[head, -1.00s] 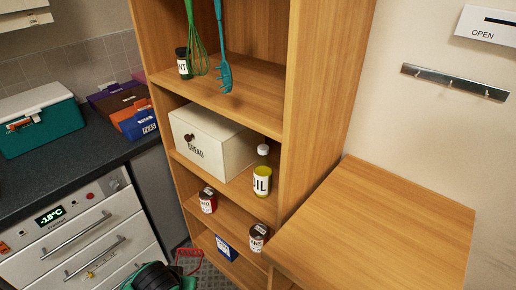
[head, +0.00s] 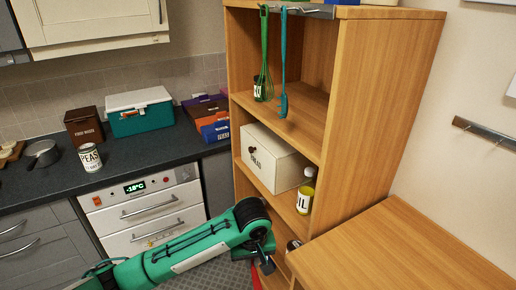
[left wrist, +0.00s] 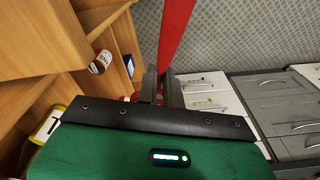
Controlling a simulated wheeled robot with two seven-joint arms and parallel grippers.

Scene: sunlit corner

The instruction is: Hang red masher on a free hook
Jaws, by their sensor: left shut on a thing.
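My left gripper (head: 265,262) is low in front of the wooden shelf unit in the head view. In the left wrist view its fingers (left wrist: 161,88) are shut on the long red handle of the masher (left wrist: 174,35). A red sliver of the masher (head: 255,277) shows below the gripper in the head view; its head is not clear. A metal hook rail (head: 305,12) at the shelf top bears a green whisk (head: 264,50) and a teal utensil (head: 284,70). A wall rail (head: 485,131) at the right shows bare hooks. My right gripper is not in view.
The shelf unit (head: 385,110) holds a bread box (head: 270,158), an oil bottle (head: 306,192) and jars. A wooden table top (head: 400,250) stands at the right, clear where seen. The dark counter (head: 130,155) at the left carries a teal box (head: 138,112) and a can (head: 90,158).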

